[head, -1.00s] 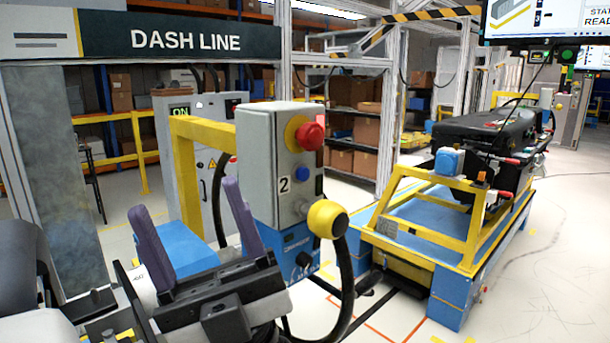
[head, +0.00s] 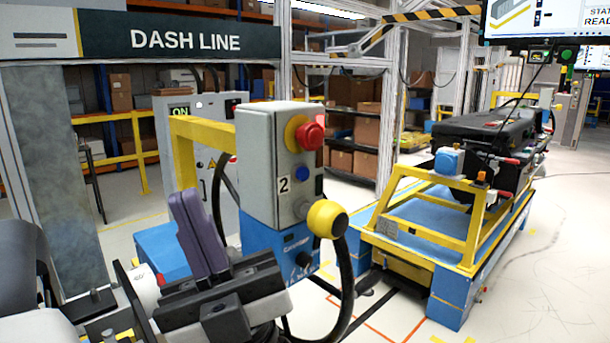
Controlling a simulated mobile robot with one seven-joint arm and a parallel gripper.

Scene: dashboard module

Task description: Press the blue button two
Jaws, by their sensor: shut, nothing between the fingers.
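The grey control box (head: 268,165) stands in the middle of the head view, on a blue base. Its right-hand face carries the blue button (head: 302,174), with a red mushroom button (head: 310,136) above it and a dark and a silver control below. A label reading "2" (head: 284,184) is beside the blue button. My gripper (head: 186,202) is to the left of the box and lower, with its purple fingers together and pointing up. It is shut and empty, apart from the button. The blue button is in plain sight.
A yellow knob (head: 327,219) juts from the box's lower front, with a black cable hanging below. A yellow post (head: 186,150) stands left of the box.

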